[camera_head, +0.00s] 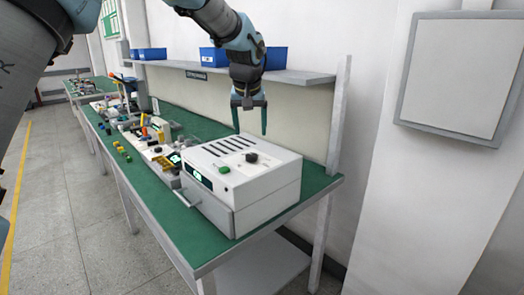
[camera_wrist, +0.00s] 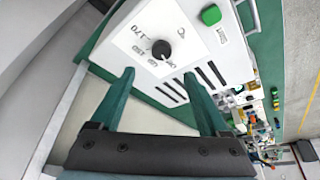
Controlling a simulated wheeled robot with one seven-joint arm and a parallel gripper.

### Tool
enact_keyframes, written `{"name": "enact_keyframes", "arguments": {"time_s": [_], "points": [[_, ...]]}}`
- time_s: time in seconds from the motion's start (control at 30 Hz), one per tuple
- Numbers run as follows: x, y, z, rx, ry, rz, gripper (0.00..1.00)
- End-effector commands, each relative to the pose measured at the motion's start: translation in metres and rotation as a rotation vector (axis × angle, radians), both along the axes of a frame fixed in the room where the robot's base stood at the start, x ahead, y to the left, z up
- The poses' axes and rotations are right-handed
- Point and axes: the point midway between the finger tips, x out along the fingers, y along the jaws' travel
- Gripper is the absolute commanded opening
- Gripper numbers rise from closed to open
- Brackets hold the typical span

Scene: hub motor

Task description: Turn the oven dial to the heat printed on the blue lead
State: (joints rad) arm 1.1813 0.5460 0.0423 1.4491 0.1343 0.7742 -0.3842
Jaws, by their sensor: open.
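The oven is a white and grey box (camera_head: 240,190) on the right end of the green bench, with dark slots and a small green display on its front. Its black dial (camera_head: 251,157) is on the top; in the wrist view the dial (camera_wrist: 161,49) has printed numbers around it, "170" being the clearest. A green button (camera_wrist: 210,15) sits near the dial. My gripper (camera_head: 249,118) is open and empty above the back of the oven, apart from the dial. Its teal fingers also show in the wrist view (camera_wrist: 160,88). I cannot make out a blue lead.
A shelf (camera_head: 290,77) with blue bins (camera_head: 276,58) runs along the wall behind my gripper. Many small parts and devices (camera_head: 150,135) crowd the green bench (camera_head: 220,245) left of the oven. A grey panel (camera_head: 455,75) hangs on the right wall.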

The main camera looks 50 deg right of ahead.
Motion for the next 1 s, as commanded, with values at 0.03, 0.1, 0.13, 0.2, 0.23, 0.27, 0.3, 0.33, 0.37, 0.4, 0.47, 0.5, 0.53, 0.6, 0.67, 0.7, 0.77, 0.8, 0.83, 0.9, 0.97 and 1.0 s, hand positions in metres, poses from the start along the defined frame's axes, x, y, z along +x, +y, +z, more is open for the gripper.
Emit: {"name": "enact_keyframes", "arguments": {"time_s": [0.03,0.1,0.13,0.2,0.23,0.27,0.3,0.33,0.37,0.4,0.47,0.5,0.53,0.6,0.67,0.7,0.77,0.8,0.83,0.9,0.97,1.0], "points": [[0.002,-0.001,-0.005,0.004,0.002,0.002,0.79],[0.005,-0.004,-0.016,0.005,0.002,0.001,0.79],[0.006,-0.005,-0.021,0.006,0.003,0.001,0.79],[0.010,-0.009,-0.033,0.006,0.002,0.001,0.79],[0.011,-0.010,-0.038,0.006,0.002,0.001,0.79],[0.013,-0.012,-0.044,0.006,0.003,0.001,0.79],[0.015,-0.014,-0.050,0.006,0.002,0.001,0.79],[0.016,-0.016,-0.055,0.005,0.002,0.001,0.79],[0.017,-0.017,-0.060,0.005,0.002,0.001,0.79],[0.019,-0.019,-0.066,0.005,0.002,0.001,0.79],[0.021,-0.021,-0.074,0.004,0.001,0.001,0.79],[0.022,-0.023,-0.079,0.005,0.002,0.001,0.79],[0.023,-0.024,-0.081,0.004,0.001,0.001,0.79],[0.025,-0.025,-0.087,0.003,0.001,0.000,0.79],[0.026,-0.026,-0.090,0.003,0.001,0.000,0.79],[0.026,-0.027,-0.092,0.002,0.001,0.000,0.79],[0.026,-0.027,-0.093,0.002,0.001,0.000,0.79],[0.026,-0.027,-0.093,0.001,0.000,0.000,0.79],[0.026,-0.027,-0.093,0.001,0.000,0.001,0.79],[0.026,-0.027,-0.093,0.001,0.000,0.001,0.79],[0.026,-0.027,-0.093,0.001,0.000,0.001,0.79],[0.026,-0.027,-0.093,0.001,0.000,0.001,0.77]]}}
